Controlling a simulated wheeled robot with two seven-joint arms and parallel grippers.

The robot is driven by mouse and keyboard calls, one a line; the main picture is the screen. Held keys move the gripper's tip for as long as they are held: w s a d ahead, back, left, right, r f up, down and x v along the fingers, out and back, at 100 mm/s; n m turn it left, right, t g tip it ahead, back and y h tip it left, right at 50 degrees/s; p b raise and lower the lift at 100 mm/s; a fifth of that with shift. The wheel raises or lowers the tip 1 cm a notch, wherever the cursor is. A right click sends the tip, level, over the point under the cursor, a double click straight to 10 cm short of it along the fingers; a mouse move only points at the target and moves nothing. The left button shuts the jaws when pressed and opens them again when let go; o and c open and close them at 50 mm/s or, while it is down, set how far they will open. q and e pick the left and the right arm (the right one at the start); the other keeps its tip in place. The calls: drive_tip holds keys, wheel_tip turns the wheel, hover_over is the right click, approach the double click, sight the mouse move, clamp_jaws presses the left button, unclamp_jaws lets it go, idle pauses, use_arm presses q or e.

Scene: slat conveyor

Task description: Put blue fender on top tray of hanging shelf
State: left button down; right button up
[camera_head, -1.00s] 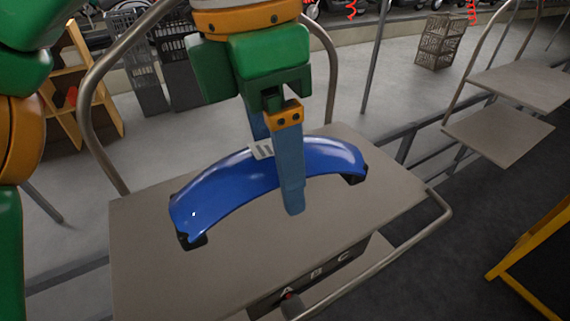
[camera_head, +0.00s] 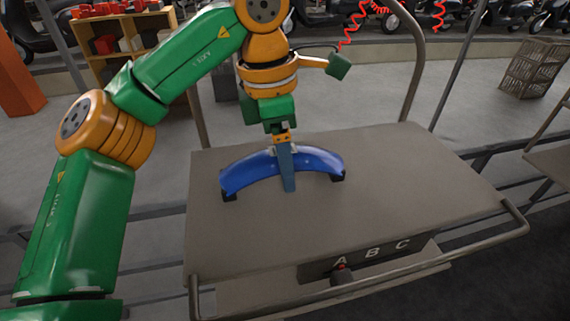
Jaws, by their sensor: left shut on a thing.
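The blue fender (camera_head: 248,172) is a glossy curved arch with dark end pieces. It stands arch-up at the top tray (camera_head: 400,215) of the hanging shelf, a flat grey-brown board in a tubular metal frame. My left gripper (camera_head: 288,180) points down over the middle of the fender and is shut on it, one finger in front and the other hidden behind. The fender's dark ends appear at or just above the tray surface; I cannot tell if they touch. My right gripper is not in view.
The metal frame tube (camera_head: 414,75) rises at the back right, and a front rail (camera_head: 440,258) runs along the near edge. A lower board marked A B C (camera_head: 355,255) sits below. The tray's right half is clear.

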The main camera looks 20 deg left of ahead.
sight(275, 152)
use_arm(q)
drive_tip(key=shift+f, duration=0.45)
drive_tip(key=shift+w+d, duration=0.1)
drive_tip(key=shift+w, duration=0.3)
drive_tip(key=shift+f, duration=0.15)
drive_tip(key=shift+c, duration=1.5)
unclamp_jaws()
drive_tip(key=o, duration=0.3)
drive_tip(key=shift+s, duration=0.25)
drive_tip(key=r+p, duration=0.1)
drive_tip(key=r, duration=0.2)
drive_tip(key=r+p, duration=0.2)
drive_tip(key=r, duration=0.2)
drive_tip(key=a+r+p, duration=0.1)
drive_tip(key=r+p, duration=0.1)
drive_tip(key=r, duration=0.2)
drive_tip(key=shift+s+r, duration=0.25)
drive_tip(key=shift+s, duration=0.05)
drive_tip(key=shift+s+a+r, duration=0.1)
drive_tip(key=shift+r, duration=0.35)
